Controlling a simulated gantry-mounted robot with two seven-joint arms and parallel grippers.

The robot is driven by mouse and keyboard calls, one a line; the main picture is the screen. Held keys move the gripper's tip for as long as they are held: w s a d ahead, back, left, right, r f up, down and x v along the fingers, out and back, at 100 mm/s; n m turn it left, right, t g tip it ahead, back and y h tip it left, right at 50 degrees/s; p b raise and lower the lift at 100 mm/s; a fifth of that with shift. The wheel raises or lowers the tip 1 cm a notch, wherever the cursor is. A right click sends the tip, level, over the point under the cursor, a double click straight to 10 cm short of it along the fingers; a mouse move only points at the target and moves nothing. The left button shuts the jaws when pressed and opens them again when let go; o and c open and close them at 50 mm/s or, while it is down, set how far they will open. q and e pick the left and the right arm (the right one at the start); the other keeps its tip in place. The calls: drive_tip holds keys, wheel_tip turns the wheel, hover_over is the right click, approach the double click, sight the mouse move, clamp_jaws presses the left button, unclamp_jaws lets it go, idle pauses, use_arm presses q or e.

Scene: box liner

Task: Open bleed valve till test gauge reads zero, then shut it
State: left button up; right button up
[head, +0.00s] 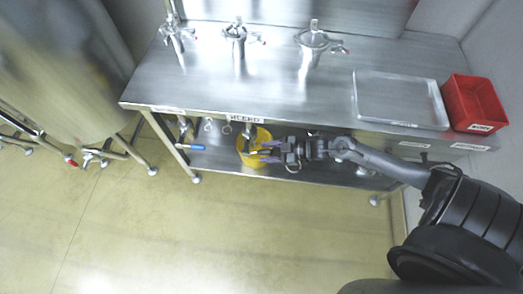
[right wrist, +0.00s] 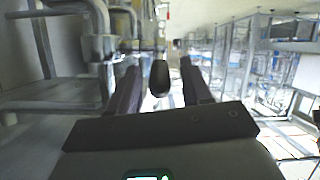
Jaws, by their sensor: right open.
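My right gripper (head: 268,151) is open under the front edge of the steel bench, in front of a yellow bucket (head: 256,134). A label that seems to read BLEED (head: 245,119) is on the bench edge just above. In the right wrist view, a dark rounded knob (right wrist: 159,77) appears between the two open fingers (right wrist: 162,88); I cannot tell whether it is level with the tips or beyond them. Small metal fittings (head: 226,127) hang under the edge, left of the bucket. I cannot make out a test gauge or its reading. My left gripper is not in view.
Three clamped metal fittings (head: 312,40) stand along the bench top (head: 205,78). A blue-handled lever (head: 190,147) is under the left end. A large steel tank (head: 62,65) stands left; the front floor is clear.

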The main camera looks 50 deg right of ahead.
drive_tip(key=p+v, duration=0.2)
drive_tip(key=v, duration=0.5)
drive_tip(key=shift+s+d+r, duration=0.15)
drive_tip(key=shift+s, duration=0.1)
